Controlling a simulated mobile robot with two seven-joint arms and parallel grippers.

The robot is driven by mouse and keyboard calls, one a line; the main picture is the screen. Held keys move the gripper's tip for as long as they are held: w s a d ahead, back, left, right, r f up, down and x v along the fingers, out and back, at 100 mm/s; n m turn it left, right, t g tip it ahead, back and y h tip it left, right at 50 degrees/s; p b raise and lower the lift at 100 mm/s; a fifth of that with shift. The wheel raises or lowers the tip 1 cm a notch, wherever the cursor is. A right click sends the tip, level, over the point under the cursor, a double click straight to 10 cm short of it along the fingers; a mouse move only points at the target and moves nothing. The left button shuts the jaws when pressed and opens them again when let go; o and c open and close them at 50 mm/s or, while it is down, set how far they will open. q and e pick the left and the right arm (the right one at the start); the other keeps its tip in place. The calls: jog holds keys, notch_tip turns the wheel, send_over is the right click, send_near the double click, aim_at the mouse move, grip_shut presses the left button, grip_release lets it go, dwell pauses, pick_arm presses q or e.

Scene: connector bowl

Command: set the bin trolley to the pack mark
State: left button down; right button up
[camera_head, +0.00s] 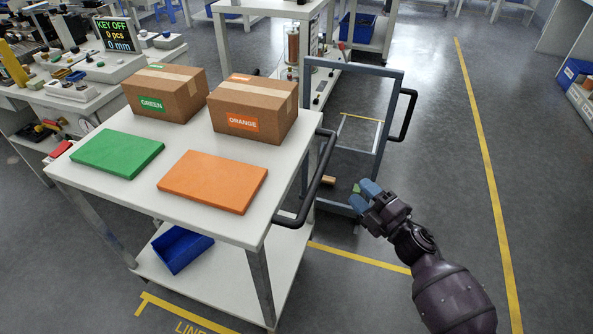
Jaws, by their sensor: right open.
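A white two-shelf trolley (283,198) stands at centre left, with a blue bin (183,247) on its lower shelf and a black handle (318,180) on its right side. Behind its right end stands a grey-blue framed trolley (390,130) with another black handle (405,115). I cannot tell for sure which is the bin trolley. My right gripper (364,195) is open, in front of the grey-blue frame and right of the white trolley, apart from both handles. Yellow floor lines (360,255) show nearby; no word "pack" is readable. My left gripper is out of view.
The white trolley carries a GREEN box (166,90), an ORANGE box (255,110), a green slab (118,153) and an orange slab (212,181). A cluttered bench (75,90) stands at left. Floor marked "LINE" (190,329) is at the front. Open floor (540,200) lies right.

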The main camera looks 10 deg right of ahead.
aim_at(320, 173)
jog(key=w+a+n+y, duration=0.1)
jog(key=w+a, duration=0.1)
jog(key=w+a+r+n+g+y, duration=0.1)
jog(key=w+a, duration=0.2)
jog(key=w+a+n+y, duration=0.1)
jog(key=w+a, duration=0.1)
jog(key=a, duration=0.1)
jog(key=shift+w+a+r+n+g+b, duration=0.15)
jog(key=shift+w+r+n+g+b, duration=0.15)
jog(key=shift+w+r+b, duration=0.1)
grip_shut()
dwell(0.3)
